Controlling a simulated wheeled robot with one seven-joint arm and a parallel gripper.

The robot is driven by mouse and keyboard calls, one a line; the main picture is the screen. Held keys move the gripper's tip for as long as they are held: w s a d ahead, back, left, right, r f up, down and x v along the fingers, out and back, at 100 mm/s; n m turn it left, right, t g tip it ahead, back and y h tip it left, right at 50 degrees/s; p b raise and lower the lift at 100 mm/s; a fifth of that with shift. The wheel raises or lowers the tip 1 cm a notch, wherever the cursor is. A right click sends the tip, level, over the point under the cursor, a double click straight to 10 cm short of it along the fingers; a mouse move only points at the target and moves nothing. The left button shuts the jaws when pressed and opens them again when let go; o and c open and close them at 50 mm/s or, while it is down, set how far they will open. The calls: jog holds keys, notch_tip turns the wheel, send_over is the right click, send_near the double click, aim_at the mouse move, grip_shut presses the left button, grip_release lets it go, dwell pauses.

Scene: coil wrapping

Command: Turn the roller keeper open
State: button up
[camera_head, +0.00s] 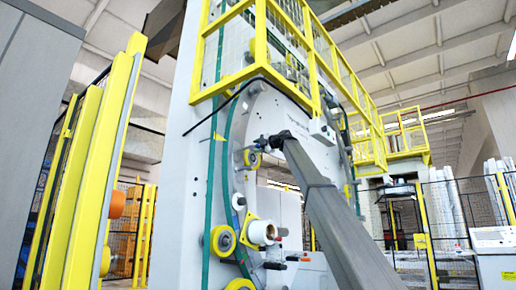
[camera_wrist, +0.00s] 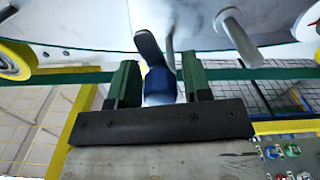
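The roller keeper appears to be the blue piece (camera_wrist: 160,86) with a dark lever (camera_wrist: 148,47) at its top, in the middle of the wrist view. My gripper (camera_wrist: 160,80) has two green fingers, standing apart, one on each side of the blue piece. Only narrow gaps show between the fingers and the blue piece, and I cannot tell whether they touch it. In the head view, a small blue piece (camera_head: 238,201) shows on the machine above the white roll (camera_head: 262,232). I cannot clearly make out my fingers there.
A grey pin (camera_wrist: 237,36) stands right of the lever, and a yellow wheel (camera_wrist: 14,61) is at the left edge. Green strap (camera_wrist: 75,76) crosses behind the fingers. In the head view, a yellow guard (camera_head: 95,180) stands left and a yellow railing (camera_head: 262,50) runs above.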

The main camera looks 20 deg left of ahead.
jog(key=shift+o, duration=0.3)
jog(key=v, duration=1)
jog(key=shift+s+d, duration=0.15)
jog(key=shift+d, duration=0.2)
jog(key=shift+f, duration=0.1)
